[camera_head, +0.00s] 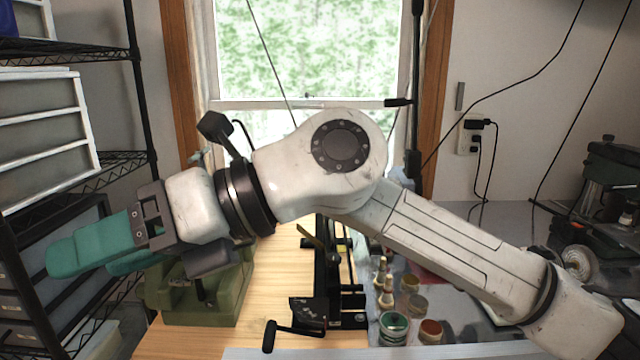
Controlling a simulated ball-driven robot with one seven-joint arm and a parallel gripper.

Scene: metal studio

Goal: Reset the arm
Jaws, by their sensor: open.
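My white arm (430,230) crosses the view from the lower right, bends at a round dark-capped joint in the middle, and reaches to the left. My gripper (75,260) is at the left end, with teal fingers pointing left. One finger shows fully, and the other shows partly below and behind it. The fingers are apart, and nothing shows between them. The gripper is in front of a shelf and beside a green machine on the workbench.
A black wire shelf (115,160) with drawer units stands at the left. The wooden workbench (275,290) carries a green machine (215,300), a black clamp-like tool (330,280) and several small jars (393,326). A window is behind. Dark machinery (610,190) and hanging cables are at the right.

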